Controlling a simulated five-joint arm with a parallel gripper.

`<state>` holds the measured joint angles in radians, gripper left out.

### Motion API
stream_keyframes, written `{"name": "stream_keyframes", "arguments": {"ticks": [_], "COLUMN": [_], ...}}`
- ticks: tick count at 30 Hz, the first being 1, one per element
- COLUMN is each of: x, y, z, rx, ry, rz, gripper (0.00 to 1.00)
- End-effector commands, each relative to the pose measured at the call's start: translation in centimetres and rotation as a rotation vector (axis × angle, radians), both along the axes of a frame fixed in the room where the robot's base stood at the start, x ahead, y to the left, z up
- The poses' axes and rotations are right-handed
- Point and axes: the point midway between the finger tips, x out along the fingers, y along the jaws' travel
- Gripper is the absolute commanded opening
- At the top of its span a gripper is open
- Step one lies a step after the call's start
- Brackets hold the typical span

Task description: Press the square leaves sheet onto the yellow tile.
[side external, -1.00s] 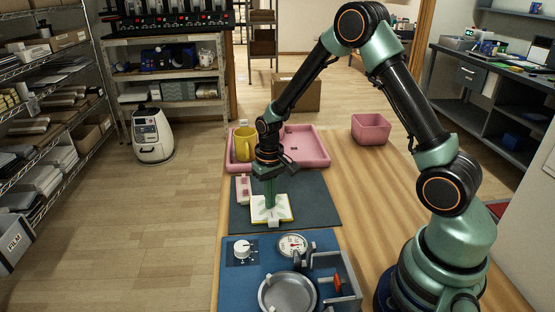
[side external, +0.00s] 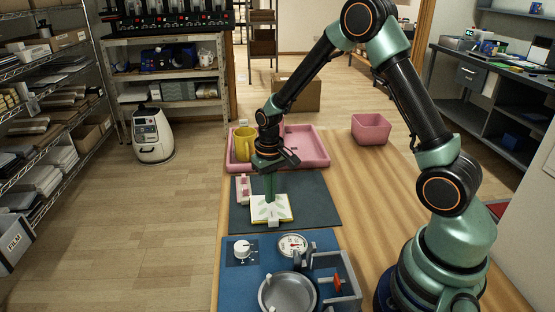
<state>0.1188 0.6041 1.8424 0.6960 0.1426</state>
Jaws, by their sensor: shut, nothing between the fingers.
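The square leaves sheet (side external: 264,213), pale with green leaf shapes, lies flat on the yellow tile (side external: 292,217), whose yellow edge shows at its right side. Both are on the dark mat (side external: 315,205). My gripper (side external: 270,200) points straight down with its green fingers shut and empty. Its tips are at or just above the far-middle part of the sheet; I cannot tell whether they touch. The fingers hide a little of the sheet.
A yellow mug (side external: 245,147) and a pink tray (side external: 310,150) are behind the mat. Bare table lies to the right.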

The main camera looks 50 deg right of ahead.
Motion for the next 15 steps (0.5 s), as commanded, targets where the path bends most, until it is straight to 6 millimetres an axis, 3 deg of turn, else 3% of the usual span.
{"name": "stream_keyframes", "arguments": {"ticks": [15], "x": [0.1], "y": [0.0], "z": [3.7], "rx": [-0.001], "ry": [-0.002], "rz": [0.0], "gripper": [0.0]}}
